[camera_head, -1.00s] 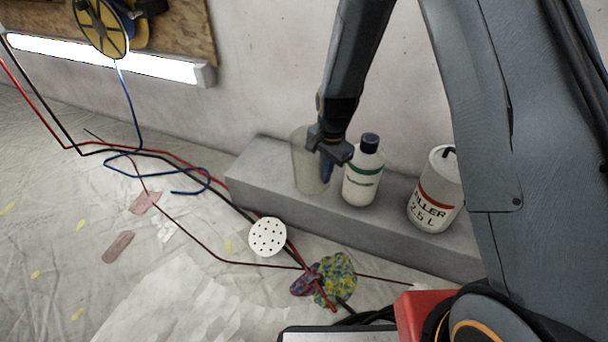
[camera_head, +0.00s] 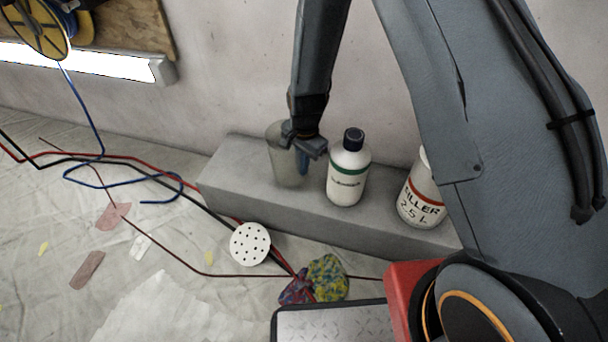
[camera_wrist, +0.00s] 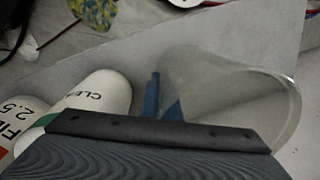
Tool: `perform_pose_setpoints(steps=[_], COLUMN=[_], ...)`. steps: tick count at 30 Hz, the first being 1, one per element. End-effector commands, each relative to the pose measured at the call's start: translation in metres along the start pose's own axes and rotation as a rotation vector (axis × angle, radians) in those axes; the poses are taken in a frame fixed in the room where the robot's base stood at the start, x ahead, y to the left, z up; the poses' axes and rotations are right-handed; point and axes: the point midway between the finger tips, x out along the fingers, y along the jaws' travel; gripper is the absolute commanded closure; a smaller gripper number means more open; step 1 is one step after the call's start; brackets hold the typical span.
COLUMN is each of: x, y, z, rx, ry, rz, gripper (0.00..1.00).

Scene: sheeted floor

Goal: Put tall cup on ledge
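The tall cup (camera_head: 284,168) is translucent and greenish. It stands upright on the grey ledge (camera_head: 228,178), left of a white bottle; any small gap under it cannot be told. My gripper (camera_head: 303,163) is at the cup's right side, near its rim. In the wrist view the cup (camera_wrist: 230,85) fills the right middle, its round rim towards the camera. My blue fingers (camera_wrist: 161,100) are close together there, seemingly with the cup's wall between them. The gripper's dark body hides part of the rim.
The white bottle (camera_head: 348,180) with a dark cap is close right of my gripper. A filler can (camera_head: 420,205) stands further right, partly behind my arm. Cables, a perforated white disc (camera_head: 250,244) and a colourful rag (camera_head: 326,277) lie on the floor. The ledge's left end is clear.

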Motion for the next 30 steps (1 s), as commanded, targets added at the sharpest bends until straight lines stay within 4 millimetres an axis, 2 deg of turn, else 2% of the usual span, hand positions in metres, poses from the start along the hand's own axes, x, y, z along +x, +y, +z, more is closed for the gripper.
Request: perform_pose_setpoints(steps=[9, 20, 24, 30], x=[0.037, 0.039, 0.038, 0.038], y=[0.004, 0.004, 0.004, 0.004], z=[-0.002, -0.002, -0.003, -0.003], rx=[0.003, 0.005, 0.005, 0.005], ry=[0.0, 0.0, 0.0, 0.0], rz=[0.001, 0.001, 0.0, 0.0], gripper=[1.0, 1.0, 0.79, 0.79])
